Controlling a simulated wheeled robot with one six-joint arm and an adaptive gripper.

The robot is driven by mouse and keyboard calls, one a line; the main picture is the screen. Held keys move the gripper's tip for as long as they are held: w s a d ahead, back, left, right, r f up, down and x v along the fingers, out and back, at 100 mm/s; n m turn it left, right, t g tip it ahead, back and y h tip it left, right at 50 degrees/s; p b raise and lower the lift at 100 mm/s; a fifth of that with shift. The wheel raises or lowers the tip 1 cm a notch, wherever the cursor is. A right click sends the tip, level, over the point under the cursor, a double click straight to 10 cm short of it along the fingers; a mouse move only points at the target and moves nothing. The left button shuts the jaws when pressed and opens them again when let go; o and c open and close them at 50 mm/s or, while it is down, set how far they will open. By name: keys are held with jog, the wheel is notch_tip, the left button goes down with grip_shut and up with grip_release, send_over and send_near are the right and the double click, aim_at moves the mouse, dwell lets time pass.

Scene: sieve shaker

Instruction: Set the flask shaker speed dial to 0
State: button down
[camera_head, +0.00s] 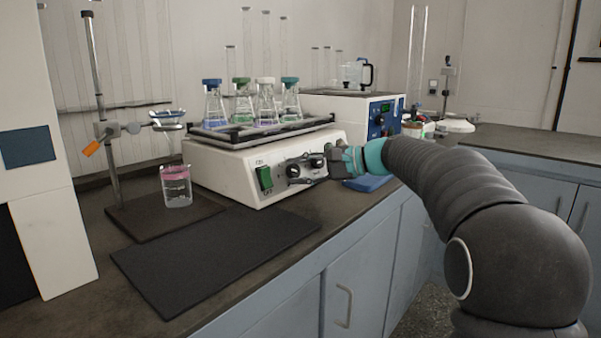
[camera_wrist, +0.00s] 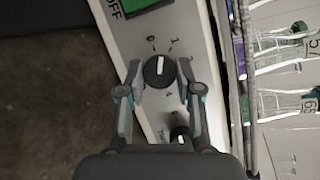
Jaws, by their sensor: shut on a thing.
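The flask shaker (camera_head: 225,165) is a white box on the bench with a green switch (camera_head: 264,178) on its front panel. Its black speed dial (camera_wrist: 158,76) has a white pointer line and sits next to that switch. In the wrist view the pointer aims up, between the printed 0 and 1. My gripper (camera_wrist: 160,72) is shut on the dial, one finger on each side. In the head view my gripper (camera_head: 305,164) reaches the panel from the right and partly hides the knobs. A second knob (camera_wrist: 180,133) is below the dial in the wrist view.
Several stoppered flasks (camera_head: 240,103) stand on the shaker's platform. A dark mat (camera_head: 215,260) lies in front, and a beaker (camera_head: 176,187) is by a stand (camera_head: 100,110) at left. A white device with a blue panel (camera_head: 383,117) stands behind right.

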jog(key=n+h, duration=0.1)
jog(key=n, duration=0.3)
jog(key=shift+r+n+g+h, duration=0.1)
jog(key=shift+n+g+h, duration=0.2)
jog(key=shift+g+h, duration=0.1)
dwell(0.5)
jog(key=c, duration=0.8)
grip_release()
jog(key=shift+o, duration=0.2)
jog(key=v, duration=1.2)
